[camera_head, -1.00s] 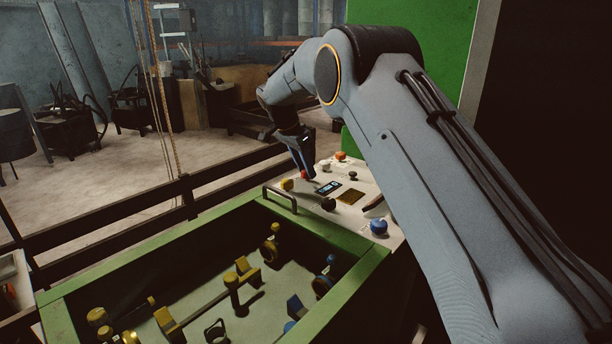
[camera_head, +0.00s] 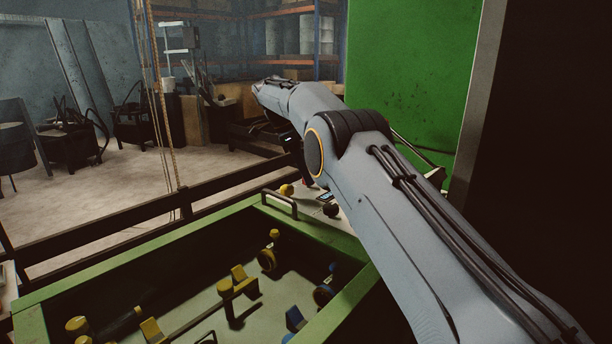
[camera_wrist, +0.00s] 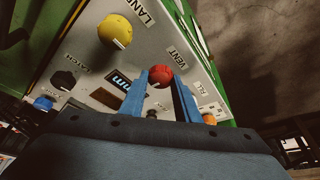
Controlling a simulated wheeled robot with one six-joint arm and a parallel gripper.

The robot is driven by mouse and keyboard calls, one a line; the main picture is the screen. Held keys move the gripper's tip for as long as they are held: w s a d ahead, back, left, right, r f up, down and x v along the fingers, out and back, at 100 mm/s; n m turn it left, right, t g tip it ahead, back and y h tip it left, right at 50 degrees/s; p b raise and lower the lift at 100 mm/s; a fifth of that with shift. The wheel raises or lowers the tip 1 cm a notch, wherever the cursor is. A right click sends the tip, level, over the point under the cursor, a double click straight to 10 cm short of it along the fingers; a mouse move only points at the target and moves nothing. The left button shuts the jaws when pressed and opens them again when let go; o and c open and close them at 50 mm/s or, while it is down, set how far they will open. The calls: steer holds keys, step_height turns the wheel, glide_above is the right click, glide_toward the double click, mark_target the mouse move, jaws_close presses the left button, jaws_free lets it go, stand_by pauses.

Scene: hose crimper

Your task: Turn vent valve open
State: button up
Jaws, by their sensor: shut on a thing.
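The vent valve is a red round knob (camera_wrist: 160,75) beside the label "VENT" on the pale control panel (camera_wrist: 82,40) in the wrist view. My gripper (camera_wrist: 158,84) has its two blue fingers on either side of the red knob, shut on it. The knob's turn position cannot be read. In the head view my arm hides the red knob and most of the panel, and the fingers are mostly hidden.
A yellow knob (camera_wrist: 115,31), a black knob (camera_wrist: 63,80) labelled "LATCH", a blue knob (camera_wrist: 43,103) and an orange knob (camera_wrist: 209,119) sit around the red one. A green-framed bin (camera_head: 36,327) with a handle (camera_head: 279,202) lies in front.

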stand_by(0.4)
steer(key=o, duration=1)
steer(key=shift+r+p, duration=0.1)
steer(key=shift+p, duration=0.2)
